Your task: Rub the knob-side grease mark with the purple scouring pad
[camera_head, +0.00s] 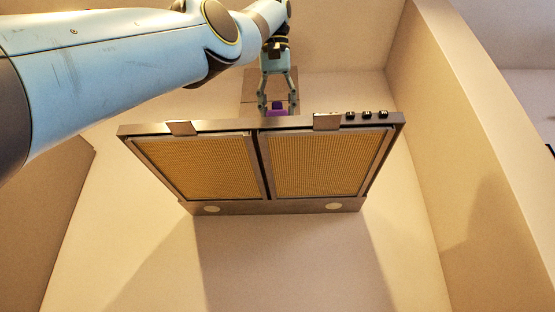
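A range hood (260,207) shows from below, with its front edge toward the top of the view. Small dark knobs (367,115) sit at the right end of that edge. My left gripper (278,106) points down just behind the front edge, with its fingers on either side of the purple scouring pad (278,107). The pad's lower part is hidden by the hood's edge. I cannot make out a clear grease mark; a brownish tab or patch (327,121) lies on the edge beside the knobs. My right gripper is out of view.
A similar patch (181,128) lies on the edge at the left. Two mesh filters (205,166) fill the hood's underside, with round lamps (333,206) along the far strip. A wall (470,130) stands to the right. My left arm crosses the upper left.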

